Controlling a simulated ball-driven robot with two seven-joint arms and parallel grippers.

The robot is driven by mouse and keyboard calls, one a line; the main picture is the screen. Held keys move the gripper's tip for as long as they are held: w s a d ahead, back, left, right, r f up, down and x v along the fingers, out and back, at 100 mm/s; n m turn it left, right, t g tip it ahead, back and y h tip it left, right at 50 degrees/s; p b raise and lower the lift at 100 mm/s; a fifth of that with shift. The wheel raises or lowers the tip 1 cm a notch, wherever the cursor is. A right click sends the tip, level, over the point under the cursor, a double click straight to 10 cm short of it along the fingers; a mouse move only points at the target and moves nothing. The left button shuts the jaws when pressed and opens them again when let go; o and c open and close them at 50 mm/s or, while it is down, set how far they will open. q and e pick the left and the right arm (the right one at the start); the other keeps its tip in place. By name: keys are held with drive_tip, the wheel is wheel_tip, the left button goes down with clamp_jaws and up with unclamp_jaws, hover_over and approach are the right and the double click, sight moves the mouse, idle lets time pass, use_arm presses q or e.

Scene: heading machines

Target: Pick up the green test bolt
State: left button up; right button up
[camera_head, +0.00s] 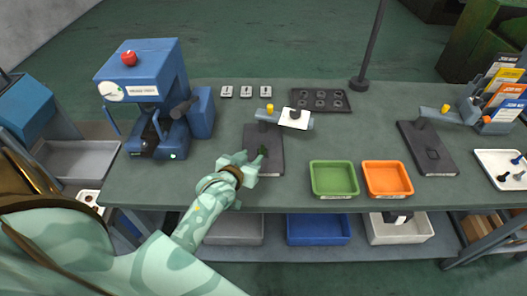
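The green test bolt (263,151) appears as a small dark green shape on the dark plate (275,135) of the middle stand. My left gripper (249,160) is at the near left side of that plate, just beside the bolt. Its two fingers look spread apart, with no object visible between them. Whether a finger touches the bolt is too small to tell. My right gripper is not in view.
A blue machine (150,90) with a red knob stands left of my arm. The stand's arm (267,116) overhangs the plate. A green tray (333,165) and an orange tray (387,166) lie to the right. A dark socketed tray (334,92) lies behind.

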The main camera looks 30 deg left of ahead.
sight(262, 146)
use_arm(q)
drive_tip(key=b+x, duration=0.1)
drive_tip(key=x, duration=0.5)
drive_tip(key=shift+w+f, duration=0.2)
drive_tip(key=shift+w, duration=0.05)
drive_tip(key=b+x, duration=0.2)
drive_tip(key=x, duration=0.3)
drive_tip(key=shift+w+a, duration=0.1)
drive_tip(key=shift+w, duration=0.15)
drive_tip(key=shift+s+r, duration=0.1)
clamp_jaws()
